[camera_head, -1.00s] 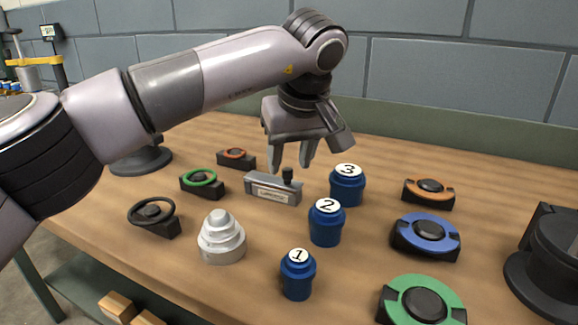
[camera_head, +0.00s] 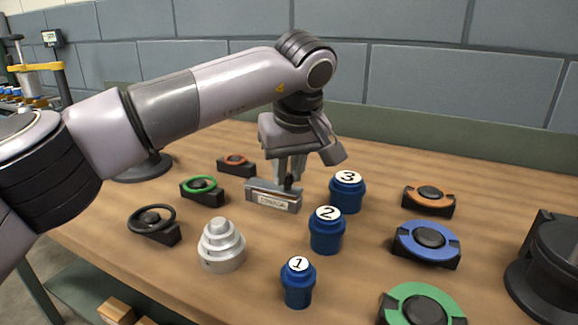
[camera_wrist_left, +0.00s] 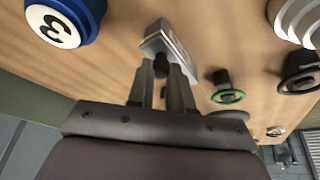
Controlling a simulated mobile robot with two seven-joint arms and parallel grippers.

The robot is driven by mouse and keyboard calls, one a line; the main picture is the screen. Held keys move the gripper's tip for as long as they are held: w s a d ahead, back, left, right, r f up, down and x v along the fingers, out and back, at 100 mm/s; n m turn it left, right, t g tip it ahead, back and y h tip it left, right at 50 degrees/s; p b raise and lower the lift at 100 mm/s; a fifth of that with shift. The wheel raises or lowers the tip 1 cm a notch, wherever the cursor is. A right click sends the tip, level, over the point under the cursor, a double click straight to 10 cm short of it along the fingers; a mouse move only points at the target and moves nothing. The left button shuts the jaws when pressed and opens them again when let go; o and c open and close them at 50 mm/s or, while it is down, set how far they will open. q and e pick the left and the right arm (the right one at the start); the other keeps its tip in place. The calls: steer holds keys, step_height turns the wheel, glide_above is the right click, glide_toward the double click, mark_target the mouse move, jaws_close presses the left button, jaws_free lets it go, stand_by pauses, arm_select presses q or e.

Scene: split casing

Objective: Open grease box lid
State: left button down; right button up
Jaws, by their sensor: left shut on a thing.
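The grease box (camera_head: 266,198) is a small grey metal box with a label on its front, in the middle of the table in the head view. A dark knob (camera_head: 289,183) stands up from its lid near the right end. My left gripper (camera_head: 288,181) points down over that end, with its fingers shut on the knob. In the left wrist view the box (camera_wrist_left: 170,42) lies beyond the fingers, and the dark knob (camera_wrist_left: 162,66) shows between the fingertips. The lid looks closed on the box. My right gripper is not in view.
Blue numbered jars stand close by, with jar 3 (camera_head: 347,190) just right of the box and jar 2 (camera_head: 326,232) in front. A stepped silver part (camera_head: 220,246) is front left. Ring holders, such as the green one (camera_head: 202,190), stand left and right.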

mark_target(268, 186)
arm_select(q)
steer(key=shift+w+a+r+h+p, duration=0.1)
steer(key=shift+a+r+h+p, duration=0.2)
steer(key=shift+r+h+p, duration=0.5)
steer(key=h+p, duration=0.1)
steer(key=p, duration=0.1)
steer(key=a+r+g+h+p, duration=0.1)
steer(key=p, duration=0.1)
steer(key=shift+w+a+r+n, duration=0.2)
steer(key=shift+w+a+n, duration=0.05)
steer(key=shift+w+n, duration=0.05)
steer(key=shift+w+a+r+g+h+p, duration=0.3)
steer(key=shift+a+g+h+p, duration=0.3)
steer(key=shift+h+p, duration=0.45)
steer(key=shift+a+p, duration=0.15)
steer(key=shift+p, duration=0.15)
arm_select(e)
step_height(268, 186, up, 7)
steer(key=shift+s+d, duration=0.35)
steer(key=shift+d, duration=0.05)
arm_select(q)
steer(key=shift+h, duration=0.25)
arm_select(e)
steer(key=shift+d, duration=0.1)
